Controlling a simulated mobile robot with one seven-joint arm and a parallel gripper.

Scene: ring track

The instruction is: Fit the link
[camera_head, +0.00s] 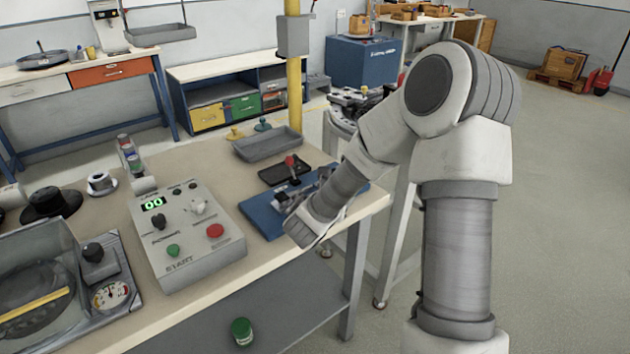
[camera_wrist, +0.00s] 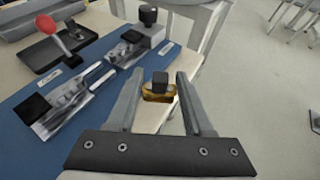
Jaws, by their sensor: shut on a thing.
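My gripper (camera_wrist: 159,78) shows in the wrist view with a finger on each side of a small brass-coloured piece (camera_wrist: 158,97) with a dark block on top. I take this piece to be the link. It is held near the fingertips, by the table's edge. A blue mat (camera_wrist: 25,88) lies to the left, with a metal fixture (camera_wrist: 70,103) with a dark block and a second fixture (camera_wrist: 135,45) with a black knob. In the head view my wrist covers part of the blue mat (camera_head: 262,218), and the fingertips and held piece cannot be made out.
A black tray with a red-knobbed lever (camera_head: 290,161) stands behind the mat. A grey tray (camera_head: 268,145) is farther back. The control box (camera_head: 185,235) with its green and red buttons stands left of the mat. Open floor (camera_head: 560,200) lies to the right.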

